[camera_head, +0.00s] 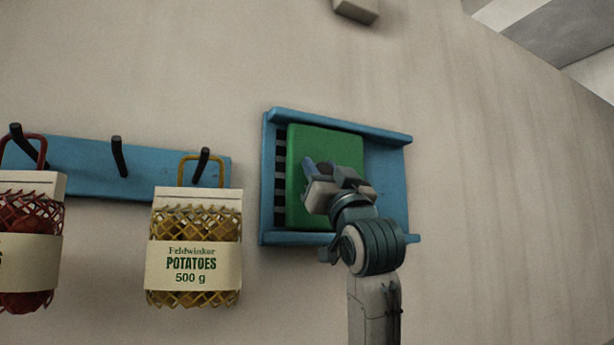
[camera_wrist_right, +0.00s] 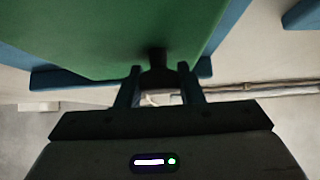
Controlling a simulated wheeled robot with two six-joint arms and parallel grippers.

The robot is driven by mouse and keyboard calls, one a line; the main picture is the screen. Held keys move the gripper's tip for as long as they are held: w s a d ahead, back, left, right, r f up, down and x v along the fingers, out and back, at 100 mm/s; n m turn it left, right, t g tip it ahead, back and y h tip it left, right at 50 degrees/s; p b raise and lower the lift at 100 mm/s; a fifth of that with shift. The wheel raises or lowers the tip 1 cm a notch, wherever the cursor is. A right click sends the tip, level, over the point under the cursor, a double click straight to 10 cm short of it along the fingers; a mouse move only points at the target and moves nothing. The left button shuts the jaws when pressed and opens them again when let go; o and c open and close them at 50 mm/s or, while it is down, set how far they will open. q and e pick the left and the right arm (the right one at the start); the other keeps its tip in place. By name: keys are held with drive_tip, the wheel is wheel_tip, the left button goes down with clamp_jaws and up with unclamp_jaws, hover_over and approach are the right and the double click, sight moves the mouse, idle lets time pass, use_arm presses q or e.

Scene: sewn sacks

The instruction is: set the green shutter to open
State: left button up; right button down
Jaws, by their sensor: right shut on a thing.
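The green shutter (camera_head: 310,160) is a flat panel in a blue frame (camera_head: 390,180) on the wall. It sits toward the left of the frame, with a strip of dark slots (camera_head: 280,185) showing at its left edge and bare blue backing at its right. My right gripper (camera_head: 312,178) is in front of the shutter. In the right wrist view, the gripper (camera_wrist_right: 158,85) is shut on a dark knob (camera_wrist_right: 157,60) that stands out from the green shutter (camera_wrist_right: 120,35). The knob is hidden in the head view. My left gripper is not in view.
A blue rail (camera_head: 85,165) with dark hooks is on the wall to the left. A net sack of potatoes (camera_head: 193,255) hangs near the frame, and a red net sack (camera_head: 30,225) hangs at the far left. The wall right of the frame is clear.

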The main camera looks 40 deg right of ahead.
drive_tip(key=s+d+b, duration=0.3)
drive_tip(key=d, duration=0.9)
drive_tip(key=shift+d, duration=0.3)
drive_tip(key=shift+r, duration=0.1)
drive_tip(key=c, duration=1.2)
unclamp_jaws()
drive_tip(key=shift+o, duration=0.9)
drive_tip(key=shift+s+d, duration=0.1)
drive_tip(key=shift+d, duration=0.2)
drive_tip(key=shift+b, duration=0.3)
drive_tip(key=b+v, duration=0.6)
drive_tip(key=v, duration=0.5)
drive_tip(key=shift+b, duration=0.4)
